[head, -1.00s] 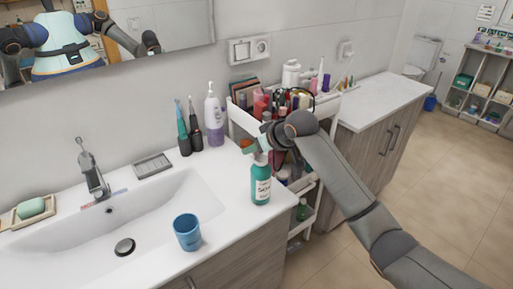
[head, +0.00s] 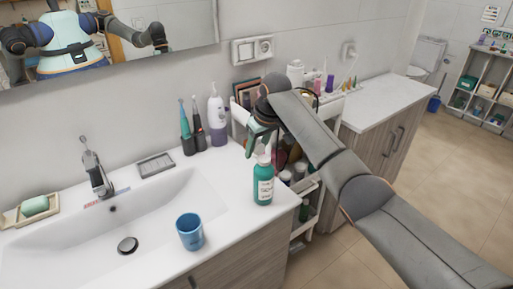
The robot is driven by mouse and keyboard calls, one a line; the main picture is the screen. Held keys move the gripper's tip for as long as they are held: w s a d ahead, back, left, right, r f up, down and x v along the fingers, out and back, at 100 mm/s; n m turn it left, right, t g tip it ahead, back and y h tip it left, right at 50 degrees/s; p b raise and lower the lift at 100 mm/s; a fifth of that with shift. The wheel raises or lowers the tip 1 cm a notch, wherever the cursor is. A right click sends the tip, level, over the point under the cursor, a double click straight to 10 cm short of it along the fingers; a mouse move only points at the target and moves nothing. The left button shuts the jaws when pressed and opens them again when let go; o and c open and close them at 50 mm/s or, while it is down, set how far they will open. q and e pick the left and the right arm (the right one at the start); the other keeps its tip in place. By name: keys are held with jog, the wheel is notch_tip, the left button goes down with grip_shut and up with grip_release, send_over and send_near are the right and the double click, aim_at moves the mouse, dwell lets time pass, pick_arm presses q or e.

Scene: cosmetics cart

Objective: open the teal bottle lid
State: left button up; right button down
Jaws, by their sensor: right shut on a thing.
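The teal bottle (head: 263,188) stands upright near the right end of the white sink counter, with a pale label facing me. Its whitish lid (head: 263,159) shows at the top, partly covered by my right gripper. My right gripper (head: 260,149) comes down from above, with its arm reaching in from the right, and is shut on the lid. The fingertips are small here, so the exact grip is hard to see. My left gripper does not show directly in this view.
A blue cup (head: 189,231) stands left of the bottle by the basin. A purple-and-white bottle (head: 217,122) and dark toothbrushes (head: 191,135) stand behind. A cosmetics cart (head: 309,184) stands right of the counter, partly hidden by my arm.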

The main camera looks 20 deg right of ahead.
aim_at(265, 160)
jog(key=shift+s+f, duration=0.1)
jog(key=shift+f, duration=0.1)
jog(key=shift+c, duration=2.4)
grip_release()
jog(key=shift+r, duration=0.1)
jog(key=b+v, duration=0.1)
jog(key=v, duration=1.1)
jog(key=shift+r+b, duration=0.25)
jog(key=shift+b, duration=0.05)
